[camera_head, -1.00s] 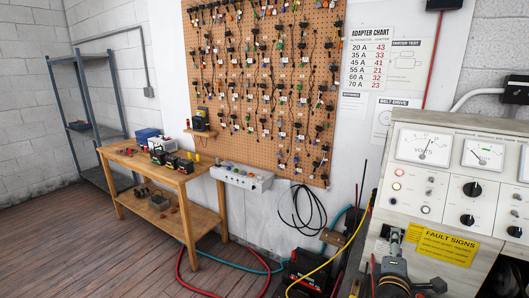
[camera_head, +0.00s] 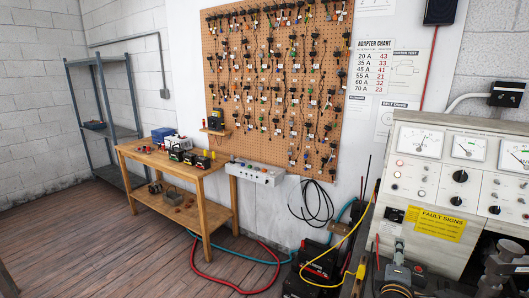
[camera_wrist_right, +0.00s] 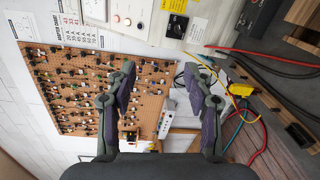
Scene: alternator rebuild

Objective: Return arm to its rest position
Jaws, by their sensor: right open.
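My right gripper (camera_head: 398,248) shows at the bottom right of the head view, in front of the lower part of the test bench (camera_head: 480,128). In the right wrist view its two dark fingers (camera_wrist_right: 160,82) stand wide apart with nothing between them. The pegboard (camera_wrist_right: 85,90) and the bench panel show beyond the fingers there. Whether the gripper touches the bench cannot be told. My left gripper is in neither current view.
A wooden table (camera_head: 205,178) with batteries stands to the left, beside a metal shelf (camera_head: 103,110). A switch box (camera_head: 255,173) is below the pegboard (camera_head: 280,90). Red (camera_head: 235,288), teal and yellow cables lie near a black battery unit (camera_head: 300,285). The floor at left is clear.

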